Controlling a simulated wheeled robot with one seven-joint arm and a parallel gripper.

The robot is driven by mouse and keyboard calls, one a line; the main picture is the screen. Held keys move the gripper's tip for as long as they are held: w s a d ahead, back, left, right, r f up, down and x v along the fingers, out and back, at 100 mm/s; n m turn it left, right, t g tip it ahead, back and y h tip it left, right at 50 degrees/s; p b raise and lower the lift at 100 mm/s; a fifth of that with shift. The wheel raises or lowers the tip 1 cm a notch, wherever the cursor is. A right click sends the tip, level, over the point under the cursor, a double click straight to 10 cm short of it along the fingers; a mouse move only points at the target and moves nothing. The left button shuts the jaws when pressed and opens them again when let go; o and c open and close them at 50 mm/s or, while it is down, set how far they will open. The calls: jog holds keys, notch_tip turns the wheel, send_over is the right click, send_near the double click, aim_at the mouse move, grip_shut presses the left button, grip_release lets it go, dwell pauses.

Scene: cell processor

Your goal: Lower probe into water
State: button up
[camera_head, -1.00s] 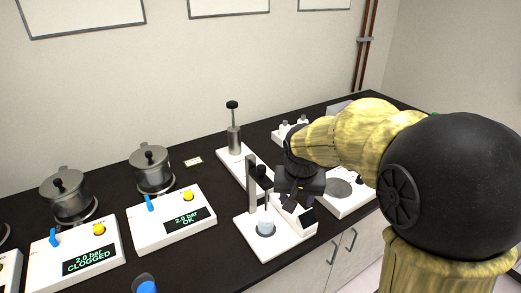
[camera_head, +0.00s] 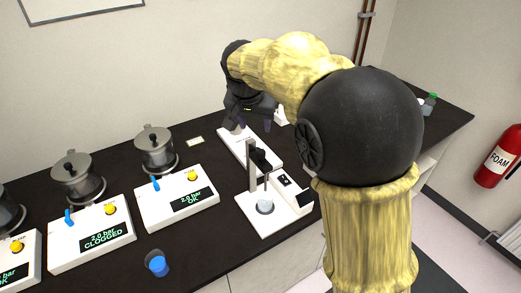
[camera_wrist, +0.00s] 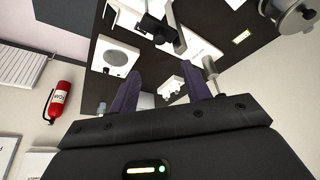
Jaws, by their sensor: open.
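The probe stand (camera_head: 278,217) is a white base with a grey post and a black head (camera_head: 259,159). A thin probe (camera_head: 266,182) hangs from the head over a small clear beaker of water (camera_head: 264,206). I cannot tell whether its tip touches the water. The black head also shows in the wrist view (camera_wrist: 154,27). My gripper (camera_head: 240,120) is open and empty, behind and left of the stand, above a white-based device. In the wrist view my gripper (camera_wrist: 162,72) has its dark fingers apart, with a metal rod of that device by the right finger.
The white-based device (camera_head: 235,148) stands behind the probe stand, partly hidden by my gripper. White control boxes, one reading OK (camera_head: 178,207) and one CLOGGED (camera_head: 92,235), with metal pots stand to the left. A blue-capped item (camera_head: 157,264) is in front. A fire extinguisher (camera_head: 497,157) hangs right.

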aim_at(260, 152)
jog(key=p+x, duration=0.4)
jog(key=x, duration=1.2)
jog(key=shift+d, duration=0.1)
grip_shut()
jog(key=shift+f, duration=0.2)
